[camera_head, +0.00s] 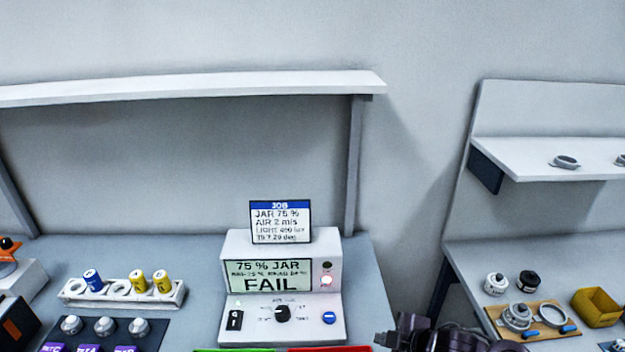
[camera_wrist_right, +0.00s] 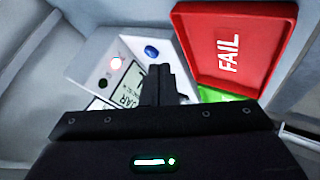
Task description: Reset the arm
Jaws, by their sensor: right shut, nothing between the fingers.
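My right gripper (camera_head: 408,335) is at the bottom edge of the head view, just right of the grey test box. In the right wrist view its fingers (camera_wrist_right: 162,82) are together with nothing between them, and they overlap the view of the test box. The grey test box (camera_head: 235,245) has a display reading "75 % JAR" and "FAIL", a dial, a black switch, a blue button (camera_head: 329,318) and a lit red lamp. The box also shows in the wrist view (camera_wrist_right: 92,48). My left gripper is in neither view.
A red FAIL tray (camera_wrist_right: 185,25) and a green surface lie near the right gripper. A white rack (camera_head: 75,292) with blue and yellow cells stands left of the test box. A second bench at right holds a wooden board (camera_head: 545,335) with rings and a yellow bin (camera_head: 597,308).

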